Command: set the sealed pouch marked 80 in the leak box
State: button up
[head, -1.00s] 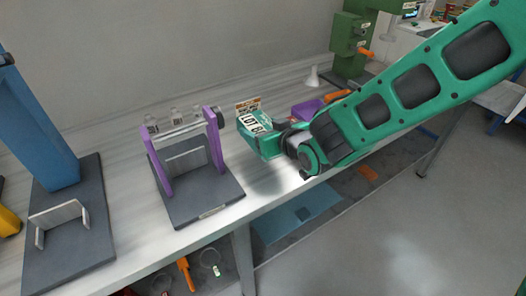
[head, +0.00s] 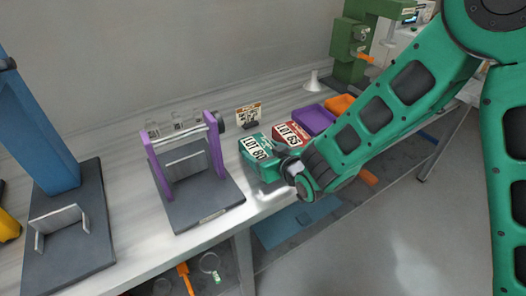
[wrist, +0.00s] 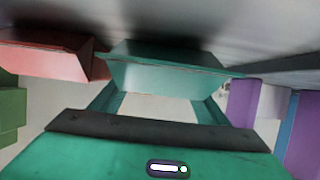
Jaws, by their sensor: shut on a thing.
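The green pouch marked LOT 80 (head: 257,151) is at the front of the bench in the head view, right of the purple-framed stand. My gripper (head: 281,163) is shut on it from the right. The pouch appears at or just above the bench top; I cannot tell if it touches. In the wrist view the green pouch (wrist: 165,76) spans the space between my two fingers. A red pouch marked LOT 63 (head: 292,134) stands close to its right in the head view. I cannot tell which thing is the leak box.
The stand with purple uprights (head: 216,152) has a dark base and is just left of the pouch. A small sign (head: 248,114) stands behind it. A purple tray (head: 313,119), an orange item (head: 340,104) and a white funnel (head: 313,82) are farther right.

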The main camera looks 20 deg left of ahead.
jog(key=o, duration=0.8)
jog(key=shift+f, duration=0.1)
jog(key=shift+o, duration=0.2)
jog(key=v, duration=1)
jog(key=shift+s+d+r, duration=0.15)
jog(key=shift+d+r, duration=0.1)
jog(key=shift+r, duration=0.15)
